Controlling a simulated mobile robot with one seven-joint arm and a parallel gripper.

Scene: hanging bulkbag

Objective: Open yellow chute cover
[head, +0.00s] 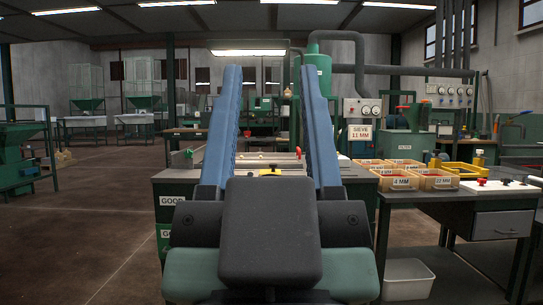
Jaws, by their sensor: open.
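My gripper (264,72) fills the middle of the head view, its two long blue fingers spread wide apart with nothing between them. A yellow frame-like piece (462,169) lies on the right-hand table. I cannot tell for sure which yellow piece is the chute cover. No hanging bag is clearly visible.
A dark table (470,199) with a drawer stands at the right, bearing labelled wooden bins (400,184) and a white board (500,187). A white tub (408,280) is on the floor beneath. Green machinery (408,143) stands behind. The floor at left (100,220) is mostly clear.

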